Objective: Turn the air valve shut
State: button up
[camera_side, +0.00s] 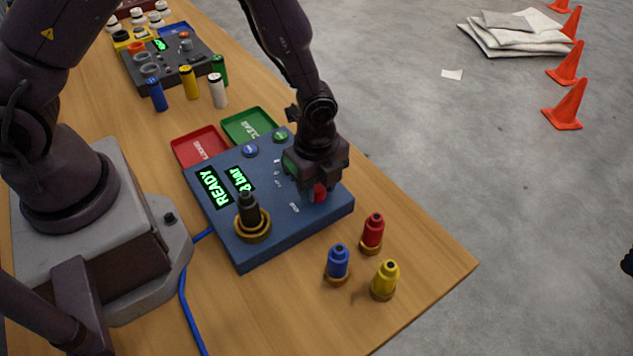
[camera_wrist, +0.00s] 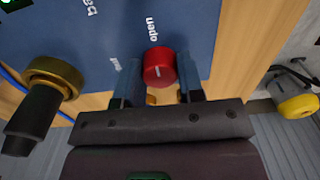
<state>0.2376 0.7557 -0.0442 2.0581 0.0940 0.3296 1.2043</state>
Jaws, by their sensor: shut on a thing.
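The air valve is a red round knob (camera_wrist: 159,67) on the blue panel box (camera_side: 243,256). In the wrist view the knob has a pale pointer line, and the words "open" and, partly blurred, "shut" are printed by it. My gripper (camera_wrist: 158,92) points down over the knob, with one finger on each side, and is shut on it. In the side view my gripper (camera_side: 310,190) covers much of the knob, and a red part of it (camera_side: 319,192) shows below the fingers. The box's display (camera_side: 226,184) reads "READY" and "8 bar".
A black nozzle fitting in a brass ring (camera_side: 252,224) stands on the box near my gripper. Red (camera_side: 372,234), blue (camera_side: 338,263) and yellow (camera_side: 385,279) capped fittings stand on the table (camera_side: 440,262). Red (camera_side: 200,146) and green (camera_side: 248,125) trays lie behind the box.

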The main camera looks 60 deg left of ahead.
jog(key=shift+n, duration=0.3)
jog(key=n, duration=0.3)
jog(key=shift+n, duration=0.4)
jog(key=n, duration=0.4)
jog(key=shift+n, duration=0.3)
jog(key=n, duration=0.4)
jog(key=shift+n, duration=2.5)
jog(key=o, duration=0.9)
jog(key=shift+r, duration=0.1)
